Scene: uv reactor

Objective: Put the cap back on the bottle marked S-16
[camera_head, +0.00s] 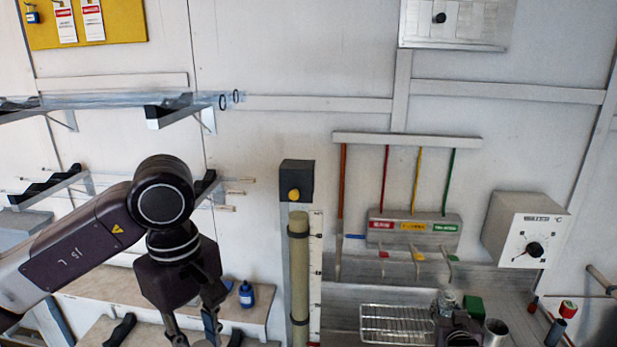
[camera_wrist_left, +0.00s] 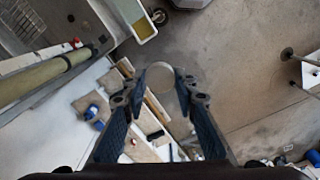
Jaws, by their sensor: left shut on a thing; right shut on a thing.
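My left gripper (camera_head: 194,334) points down at the lower left of the head view, its fingertips cut off by the frame edge. In the left wrist view its fingers (camera_wrist_left: 160,84) are shut on a round, pale grey disc that looks like the cap (camera_wrist_left: 160,76). My right gripper (camera_head: 458,327) is a dark shape at the lower right of the head view, partly cut off. A small clear bottle (camera_head: 446,300) shows right at it and appears to be held by it. No S-16 marking is readable, and the bottle's mouth is too small to make out clearly.
A wire rack (camera_head: 397,322) stands left of the right gripper. A green block (camera_head: 473,306) and a metal cup (camera_head: 495,333) are close to its right. A blue bottle (camera_head: 246,294) stands on a shelf near my left gripper. A vertical tube (camera_head: 299,265) stands between the arms.

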